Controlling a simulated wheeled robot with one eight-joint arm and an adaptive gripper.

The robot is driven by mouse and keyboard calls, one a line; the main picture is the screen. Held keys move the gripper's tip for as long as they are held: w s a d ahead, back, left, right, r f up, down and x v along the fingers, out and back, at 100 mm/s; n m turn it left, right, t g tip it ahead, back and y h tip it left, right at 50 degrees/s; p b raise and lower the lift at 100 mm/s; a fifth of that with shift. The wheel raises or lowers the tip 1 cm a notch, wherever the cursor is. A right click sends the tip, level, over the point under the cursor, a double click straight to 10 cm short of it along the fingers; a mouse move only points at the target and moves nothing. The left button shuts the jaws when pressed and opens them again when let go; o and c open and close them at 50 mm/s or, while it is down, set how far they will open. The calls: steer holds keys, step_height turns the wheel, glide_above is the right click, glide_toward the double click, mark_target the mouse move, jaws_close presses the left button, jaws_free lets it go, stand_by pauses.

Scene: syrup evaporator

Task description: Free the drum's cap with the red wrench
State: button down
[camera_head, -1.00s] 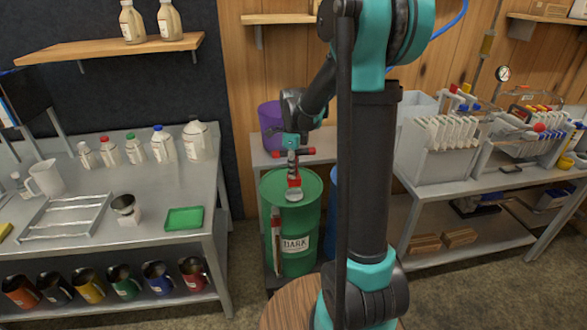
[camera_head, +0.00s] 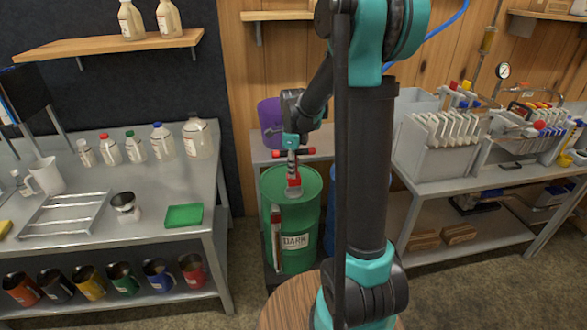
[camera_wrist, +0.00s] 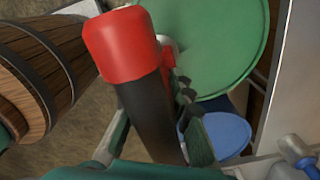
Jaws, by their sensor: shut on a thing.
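My gripper (camera_head: 292,148) is shut on the red wrench (camera_head: 293,180), above the drum lid. The wrench hangs roughly upright, with a crosswise handle with red ends at the top and a red and grey lower end over the lid. In the wrist view the handle's red end and black grip (camera_wrist: 142,110) are large and close. The cap is hidden or not distinguishable, so I cannot tell whether the wrench sits on it.
A blue drum (camera_wrist: 222,135) stands close beside the green one. A wooden barrel (camera_wrist: 60,50) is on the other side. A purple bucket (camera_head: 269,122) is on the bench behind. A metal table (camera_head: 85,225) with bottles is left; a filter bench (camera_head: 500,177) is right.

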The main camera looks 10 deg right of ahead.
steer(key=shift+f, duration=0.55)
steer(key=shift+f, duration=0.35)
steer(key=shift+f, duration=0.7)
stand_by(0.4)
steer(key=n, duration=0.5)
steer(key=shift+n, duration=0.4)
steer(key=n, duration=0.5)
steer(key=shift+s+n, duration=0.1)
steer(key=shift+n, duration=0.3)
